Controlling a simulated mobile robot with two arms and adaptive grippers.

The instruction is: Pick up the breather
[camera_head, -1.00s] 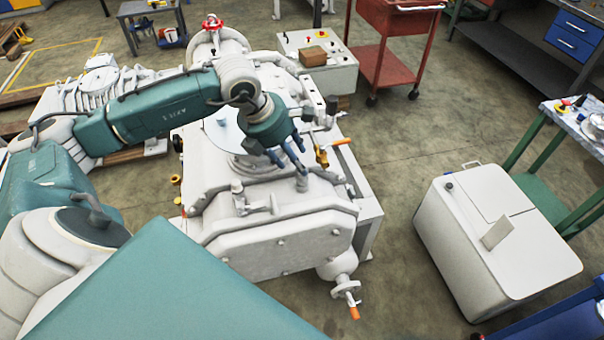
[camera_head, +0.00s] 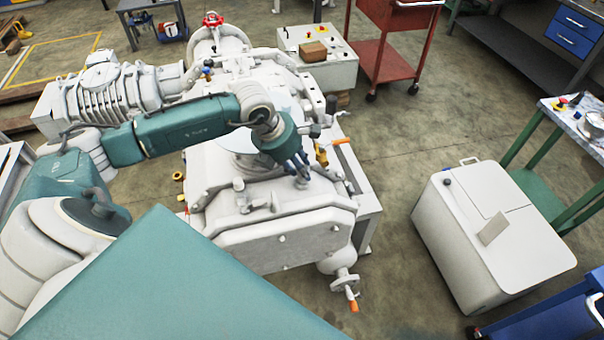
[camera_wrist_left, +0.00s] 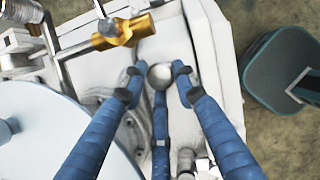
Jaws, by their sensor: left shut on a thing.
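The breather, a small grey piece with a rounded metal top (camera_wrist_left: 160,75), stands on the top of the large white vacuum pump (camera_head: 285,243). In the head view it is mostly hidden by my fingers, with its lower part (camera_head: 303,184) showing. My left gripper (camera_head: 300,168) reaches down over it from the left. In the left wrist view the blue fingers of this gripper (camera_wrist_left: 160,88) close around the rounded top from several sides. I cannot tell whether the breather is clear of its seat. My right gripper is not in view.
A brass valve (camera_wrist_left: 125,31) with an orange handle (camera_head: 341,141) stands close beside the gripper. A pale round disc (camera_wrist_left: 50,135) lies on its other side. A white cabinet (camera_head: 495,240) stands to the right, with open floor between it and the pump.

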